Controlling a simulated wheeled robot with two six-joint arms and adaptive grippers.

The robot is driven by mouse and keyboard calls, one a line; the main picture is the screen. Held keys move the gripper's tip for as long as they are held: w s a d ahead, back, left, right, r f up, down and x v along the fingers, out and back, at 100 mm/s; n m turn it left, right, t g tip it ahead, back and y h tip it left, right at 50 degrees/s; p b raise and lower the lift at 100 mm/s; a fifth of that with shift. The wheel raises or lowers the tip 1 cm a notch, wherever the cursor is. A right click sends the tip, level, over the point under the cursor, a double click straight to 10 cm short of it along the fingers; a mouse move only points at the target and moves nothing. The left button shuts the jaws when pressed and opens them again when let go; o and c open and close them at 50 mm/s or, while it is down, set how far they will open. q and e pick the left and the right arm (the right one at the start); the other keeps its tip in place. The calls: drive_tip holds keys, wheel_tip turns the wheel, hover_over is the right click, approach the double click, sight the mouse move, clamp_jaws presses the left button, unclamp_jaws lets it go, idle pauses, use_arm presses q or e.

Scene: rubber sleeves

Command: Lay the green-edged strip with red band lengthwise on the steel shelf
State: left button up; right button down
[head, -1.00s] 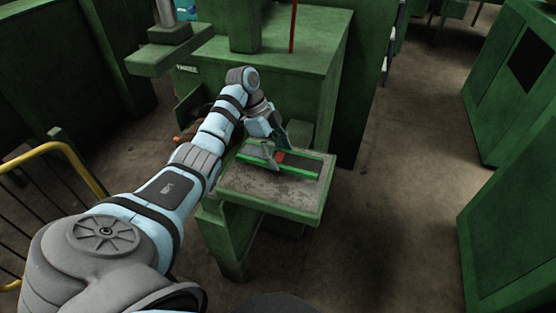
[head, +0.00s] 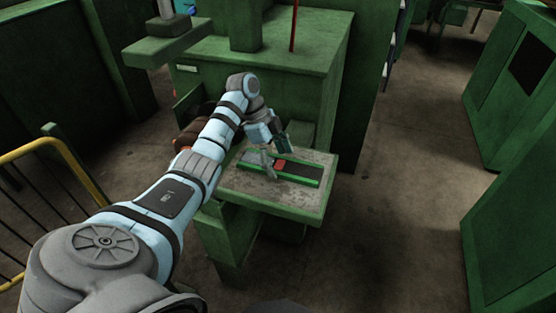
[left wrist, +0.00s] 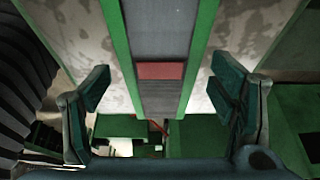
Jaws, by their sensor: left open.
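The green-edged strip (head: 303,174) lies flat on the steel shelf (head: 255,187), roughly parallel to the shelf's long front edge. It has a dark grey face, bright green edges and a red band (head: 280,163). In the left wrist view the strip (left wrist: 161,35) runs down the middle, with the red band (left wrist: 161,71) across it. My left gripper (head: 274,157) is open over the strip near the band. In the left wrist view its fingers (left wrist: 160,108) stand apart on either side of the strip, with gaps to both edges. My right gripper is not in view.
The shelf juts from a large green machine (head: 275,65), whose wall rises behind it. A yellow railing (head: 40,147) stands at the left. Green cabinets (head: 520,90) stand at the right, with open floor (head: 420,150) between.

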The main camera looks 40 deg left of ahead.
sight(270, 161)
use_arm(q)
drive_tip(key=p+v, duration=0.1)
drive_tip(key=v, duration=0.6)
drive_tip(key=shift+w, duration=0.1)
drive_tip(key=p+v, duration=0.4)
drive_tip(key=v, duration=0.1)
drive_tip(key=shift+f, duration=0.15)
